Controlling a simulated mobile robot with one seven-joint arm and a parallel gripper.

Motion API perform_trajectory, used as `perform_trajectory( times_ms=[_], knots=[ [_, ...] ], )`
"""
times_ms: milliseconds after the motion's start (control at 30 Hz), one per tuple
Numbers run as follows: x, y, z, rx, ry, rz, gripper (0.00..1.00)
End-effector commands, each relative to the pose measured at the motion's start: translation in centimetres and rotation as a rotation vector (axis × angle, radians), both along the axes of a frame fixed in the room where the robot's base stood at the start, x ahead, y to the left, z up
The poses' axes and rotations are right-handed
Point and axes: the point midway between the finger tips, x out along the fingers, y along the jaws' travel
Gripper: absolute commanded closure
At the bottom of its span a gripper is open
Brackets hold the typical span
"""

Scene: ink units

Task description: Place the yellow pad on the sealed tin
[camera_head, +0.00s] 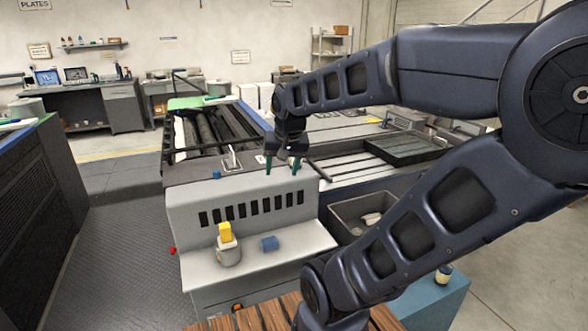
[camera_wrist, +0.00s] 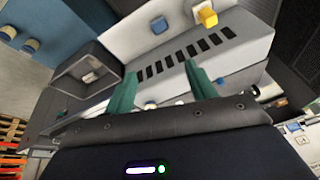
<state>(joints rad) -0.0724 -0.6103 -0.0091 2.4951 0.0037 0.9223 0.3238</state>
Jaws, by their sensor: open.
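The yellow pad (camera_head: 225,233) is a small block standing on top of a pale grey round tin (camera_head: 228,254) on the light grey ledge of the press unit. In the wrist view the yellow pad (camera_wrist: 207,17) is near the top edge, with the pale tin (camera_wrist: 201,5) partly cut off. The pad looks a little tilted. I cannot read whether the tin is sealed. My gripper (camera_head: 281,166) is open and empty, above and behind the ledge, well apart from the pad. Its green fingers also show in the wrist view (camera_wrist: 160,72).
A blue block (camera_head: 269,243) lies right of the tin on the ledge. A grey open bin (camera_head: 350,206) with pale contents stands to the right. The slotted panel (camera_head: 250,209) rises behind the ledge.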

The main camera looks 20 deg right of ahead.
Motion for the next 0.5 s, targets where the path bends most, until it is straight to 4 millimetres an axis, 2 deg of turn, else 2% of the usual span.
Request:
perform_trajectory(
  times_ms=[33, 200, 500],
  knots=[
    [-1.0, -0.5, 0.4, -0.023, -0.02, 0.043, 0.44],
    [-3.3, -1.4, 1.0, -0.092, -0.058, 0.178, 0.44],
    [-4.3, -1.8, 1.1, -0.126, -0.071, 0.241, 0.44]
  ],
)
